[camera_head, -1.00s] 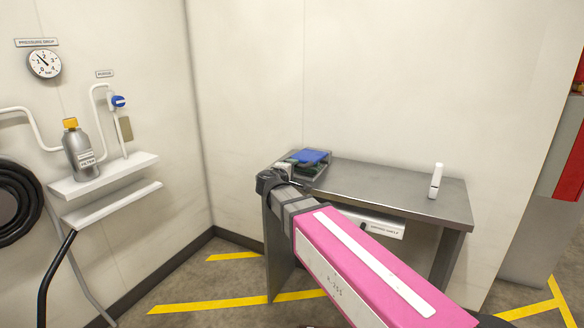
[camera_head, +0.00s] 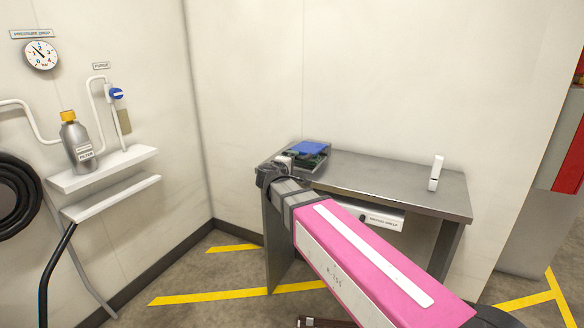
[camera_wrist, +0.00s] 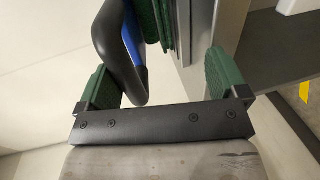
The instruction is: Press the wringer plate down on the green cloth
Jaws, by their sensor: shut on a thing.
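The wringer's blue plate (camera_head: 310,148) sits at the back left of the steel table, above the dark green cloth (camera_head: 308,162). In the wrist view, the blue plate (camera_wrist: 132,38) is edge-on beside a black curved handle (camera_wrist: 118,58). Ribbed green material, seemingly the cloth (camera_wrist: 151,22), lies right of the plate. My gripper (camera_wrist: 158,82) has green finger pads, far apart, with the black handle between them; the handle meets the left finger. The right finger shows a gap to it. In the head view my wrist hides the fingertips.
Left on the wall are a shelf (camera_head: 103,168), a filter bottle (camera_head: 77,142) and a black hose (camera_head: 18,195).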

